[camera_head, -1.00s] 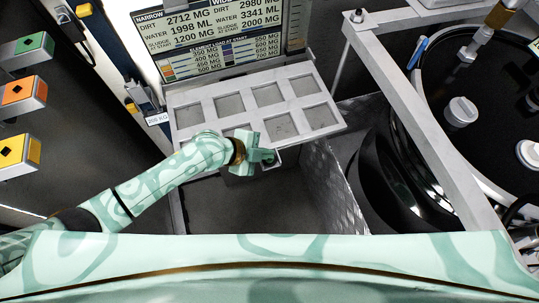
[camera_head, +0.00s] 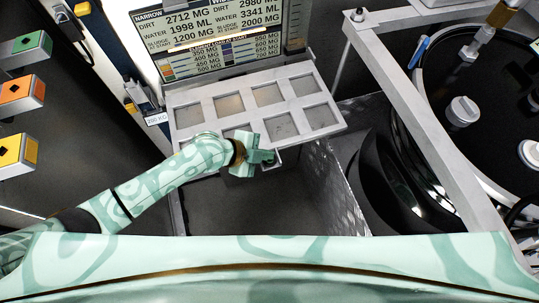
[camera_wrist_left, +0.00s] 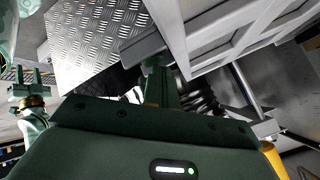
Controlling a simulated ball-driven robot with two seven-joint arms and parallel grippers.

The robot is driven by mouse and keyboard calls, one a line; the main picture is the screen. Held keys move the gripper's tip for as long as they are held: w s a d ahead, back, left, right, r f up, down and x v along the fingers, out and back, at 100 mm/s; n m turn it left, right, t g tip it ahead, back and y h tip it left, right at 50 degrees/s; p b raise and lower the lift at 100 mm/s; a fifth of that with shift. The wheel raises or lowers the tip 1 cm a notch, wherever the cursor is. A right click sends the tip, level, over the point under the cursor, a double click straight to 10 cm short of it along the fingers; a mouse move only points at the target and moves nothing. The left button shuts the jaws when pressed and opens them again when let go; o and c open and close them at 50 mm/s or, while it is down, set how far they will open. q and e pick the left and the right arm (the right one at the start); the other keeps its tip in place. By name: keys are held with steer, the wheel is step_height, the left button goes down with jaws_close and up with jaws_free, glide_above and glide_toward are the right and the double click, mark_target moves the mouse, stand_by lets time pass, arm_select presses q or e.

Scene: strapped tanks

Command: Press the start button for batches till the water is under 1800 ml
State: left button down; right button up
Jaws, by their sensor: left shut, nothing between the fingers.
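The display (camera_head: 215,35) stands at the top of the head view. Its narrow column reads dirt 2712 mg, water 1998 ml, sludge at start 1200 mg. The other column, headed wide, reads dirt 2980 mg, water 3341 ml, sludge 2000 mg. My left gripper (camera_head: 268,158) is shut and empty at the near edge of the grey framed panel (camera_head: 245,93). It also shows in the left wrist view (camera_wrist_left: 160,85), close to the panel's edge. I cannot make out a start button. A green gripper, apparently my right one (camera_wrist_left: 30,88), shows small at the left of the wrist view.
A dark round tank (camera_head: 490,110) with a white cap (camera_head: 462,110) stands at the right behind a grey frame post (camera_head: 420,115). Green (camera_head: 25,50), orange (camera_head: 22,93) and yellow (camera_head: 18,155) blocks stand at the left. A metal tread plate (camera_wrist_left: 95,40) lies near the panel.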

arm_select(q)
steer(key=shift+r+p, duration=0.6)
steer(key=shift+r, duration=0.25)
step_height(320, 180, up, 5)
steer(key=p, duration=0.4)
stand_by(0.6)
